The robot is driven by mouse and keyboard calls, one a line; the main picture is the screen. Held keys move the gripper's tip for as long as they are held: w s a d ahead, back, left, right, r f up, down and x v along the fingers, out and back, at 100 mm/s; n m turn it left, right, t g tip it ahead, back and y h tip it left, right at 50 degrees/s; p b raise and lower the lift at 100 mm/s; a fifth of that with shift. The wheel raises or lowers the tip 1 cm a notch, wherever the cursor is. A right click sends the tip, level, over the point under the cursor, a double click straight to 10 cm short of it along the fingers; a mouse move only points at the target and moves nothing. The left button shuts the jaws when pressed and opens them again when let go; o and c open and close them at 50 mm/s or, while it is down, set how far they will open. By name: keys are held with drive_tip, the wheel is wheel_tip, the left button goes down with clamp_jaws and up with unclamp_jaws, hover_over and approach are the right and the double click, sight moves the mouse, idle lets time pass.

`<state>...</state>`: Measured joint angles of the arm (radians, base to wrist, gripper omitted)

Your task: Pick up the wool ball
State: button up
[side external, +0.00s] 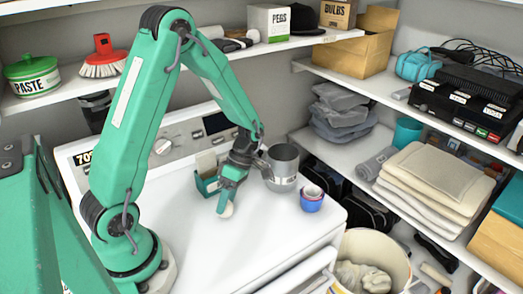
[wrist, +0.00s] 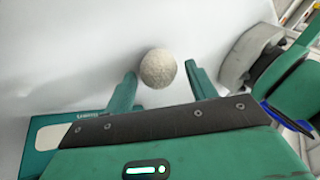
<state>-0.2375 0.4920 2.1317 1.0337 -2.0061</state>
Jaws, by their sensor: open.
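The wool ball (wrist: 158,69) is small, round and off-white. In the wrist view it lies on the white surface, between and slightly beyond the tips of my two fingers. In the side view the ball (side external: 227,210) shows low at my fingertips, partly hidden by a finger. My gripper (wrist: 162,80) is open, with a finger on each side of the ball's near edge. In the side view my gripper (side external: 224,200) points down at the white top. I cannot tell whether a finger touches the ball.
A grey metal mug (side external: 284,168) and a small blue-and-red cup (side external: 311,200) stand close on the right. A green box (side external: 207,183) stands just behind my gripper. The front of the white top (side external: 240,255) is clear. A cream bin (side external: 395,255) stands below the right edge.

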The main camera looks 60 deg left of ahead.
drive_tip(key=shift+c, duration=0.3)
drive_tip(key=c, duration=0.7)
drive_tip(key=shift+r, duration=0.1)
drive_tip(key=shift+r, duration=4.95)
